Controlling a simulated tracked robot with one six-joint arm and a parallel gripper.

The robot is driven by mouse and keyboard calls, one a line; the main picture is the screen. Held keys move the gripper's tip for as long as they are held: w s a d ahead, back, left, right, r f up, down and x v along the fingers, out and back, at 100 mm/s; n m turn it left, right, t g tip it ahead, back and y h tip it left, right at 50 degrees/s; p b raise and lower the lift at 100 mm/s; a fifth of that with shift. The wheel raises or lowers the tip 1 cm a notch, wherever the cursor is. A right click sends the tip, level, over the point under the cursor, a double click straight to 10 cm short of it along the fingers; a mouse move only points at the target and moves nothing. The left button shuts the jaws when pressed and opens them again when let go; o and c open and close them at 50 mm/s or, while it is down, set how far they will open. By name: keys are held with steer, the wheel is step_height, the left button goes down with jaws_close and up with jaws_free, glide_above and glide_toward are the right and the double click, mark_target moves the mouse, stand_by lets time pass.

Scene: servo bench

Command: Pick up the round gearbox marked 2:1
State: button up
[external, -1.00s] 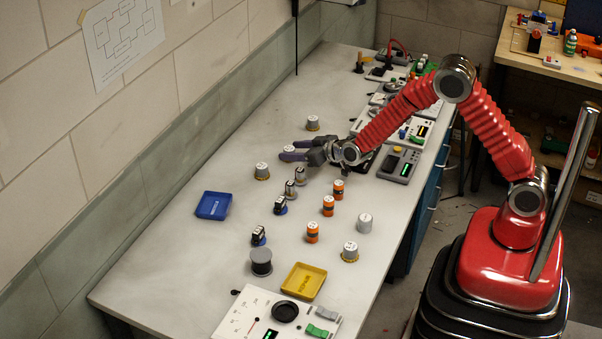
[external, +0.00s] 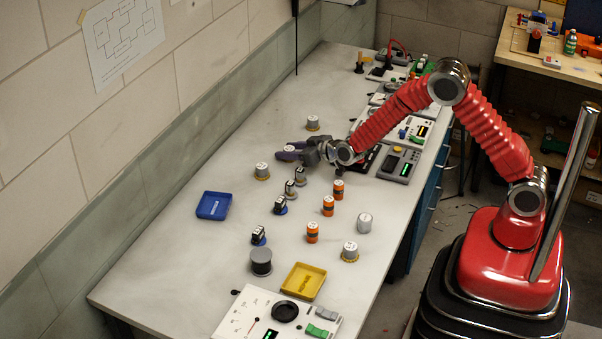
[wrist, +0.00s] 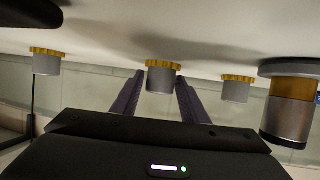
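A round grey gearbox (external: 289,150) with a light top stands on the bench beside my gripper's fingers. In the wrist view this gearbox (wrist: 161,79), with a yellow toothed rim, shows between the two purple fingers. My gripper (external: 284,154) is low over the bench and looks open, one finger on either side of it; contact cannot be made out. Similar gearboxes stand nearby: one farther back (external: 312,123), one nearer (external: 262,171), one by the yellow tray (external: 350,252). Their markings are too small to read, so I cannot tell which is 2:1.
A blue tray (external: 213,205) lies left, a yellow tray (external: 304,281) in front. Instruments (external: 399,164) line the right edge. The bench's far left is clear.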

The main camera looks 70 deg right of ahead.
mark_target(289, 148)
steer(key=c, duration=0.8)
steer(key=shift+r, duration=0.15)
step_height(289, 148, up, 10)
steer(key=shift+f, duration=0.1)
stand_by(0.7)
